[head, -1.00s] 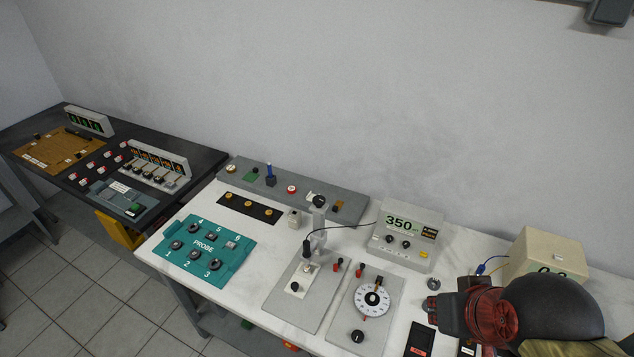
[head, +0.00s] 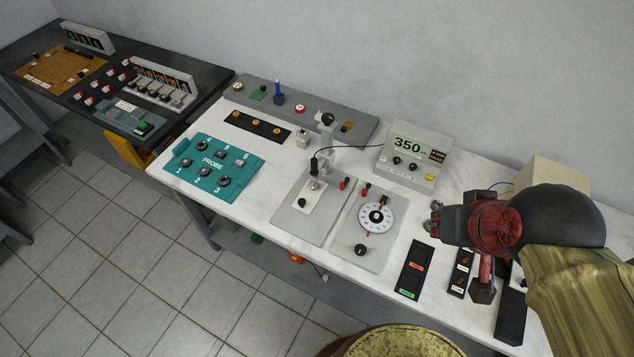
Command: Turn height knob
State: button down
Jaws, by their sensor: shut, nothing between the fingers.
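A probe stand (head: 327,150) with a black knob (head: 327,119) at its top rises from a grey plate (head: 310,212) in the middle of the white bench. A small black knob (head: 302,202) sits on the white part of that plate. Beside it is a white dial plate with a pointer (head: 377,216) and another black knob (head: 360,250) below. No label is readable to tell which is the height knob. My gripper (head: 445,222) is at the right, above the bench, shut and empty, apart from all these knobs. Its fingertips are small and hard to make out.
A meter (head: 410,155) reading 350 stands behind the dial. Black switch panels (head: 414,269) lie near my arm. A beige box (head: 550,176) stands behind my arm.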

aim_at(327, 118)
jog(key=l+u, duration=0.2)
jog(key=u, duration=0.15)
jog(key=k+l+u, duration=0.15)
jog(key=u, duration=0.25)
